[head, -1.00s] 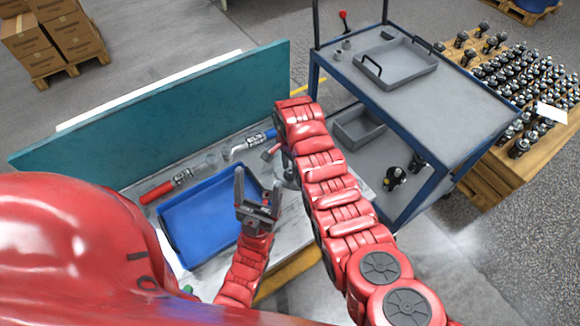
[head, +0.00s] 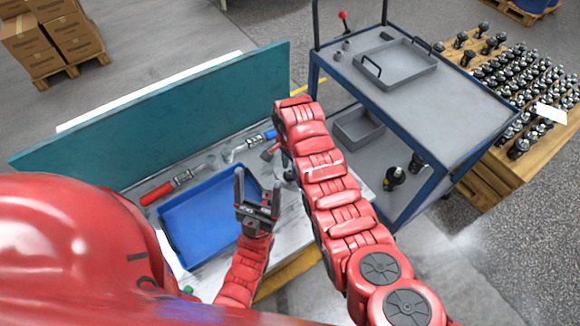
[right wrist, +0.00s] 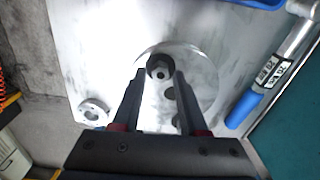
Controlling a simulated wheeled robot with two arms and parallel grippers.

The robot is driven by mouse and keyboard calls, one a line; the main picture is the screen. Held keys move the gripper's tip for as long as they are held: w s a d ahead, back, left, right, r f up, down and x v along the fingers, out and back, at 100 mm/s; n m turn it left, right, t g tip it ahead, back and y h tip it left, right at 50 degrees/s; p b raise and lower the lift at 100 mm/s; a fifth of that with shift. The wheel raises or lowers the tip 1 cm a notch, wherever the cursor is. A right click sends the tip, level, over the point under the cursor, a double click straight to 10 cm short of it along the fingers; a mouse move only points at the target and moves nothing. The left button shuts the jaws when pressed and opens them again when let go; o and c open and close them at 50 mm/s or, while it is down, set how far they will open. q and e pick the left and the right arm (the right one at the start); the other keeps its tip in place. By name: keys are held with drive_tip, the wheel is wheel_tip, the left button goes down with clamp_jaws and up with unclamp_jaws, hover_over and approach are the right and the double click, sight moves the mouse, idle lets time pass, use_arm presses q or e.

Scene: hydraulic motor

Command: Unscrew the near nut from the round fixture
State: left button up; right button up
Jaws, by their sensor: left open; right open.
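The round fixture (right wrist: 205,80) is a shiny disc on the bench in the right wrist view. A dark hex nut (right wrist: 159,68) sits at its upper left part, and dark round spots (right wrist: 170,93) show lower on the disc. My right gripper (right wrist: 160,73) is open, with its fingertips on either side of the nut; I cannot tell whether they touch it. In the head view my right arm hides this gripper and most of the fixture. My left gripper (head: 258,182) is open and empty, above the right edge of the blue tray (head: 197,222).
A small metal ring (right wrist: 93,112) lies left of the fixture. A blue-handled wrench (right wrist: 243,108) lies to its right. A red-handled tool (head: 165,190) lies behind the tray, before the teal panel (head: 160,120). A cart (head: 440,110) stands right of the bench.

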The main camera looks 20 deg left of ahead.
sight(290, 171)
drive_tip(key=shift+r+p, duration=0.45)
drive_tip(key=shift+r, duration=1.05)
drive_tip(key=o, duration=0.6)
drive_tip(key=shift+c, duration=0.2)
drive_tip(key=shift+w+r+p, duration=0.1)
drive_tip(key=shift+r+p, duration=0.45)
drive_tip(key=shift+r, duration=2.4)
drive_tip(key=shift+r, duration=0.15)
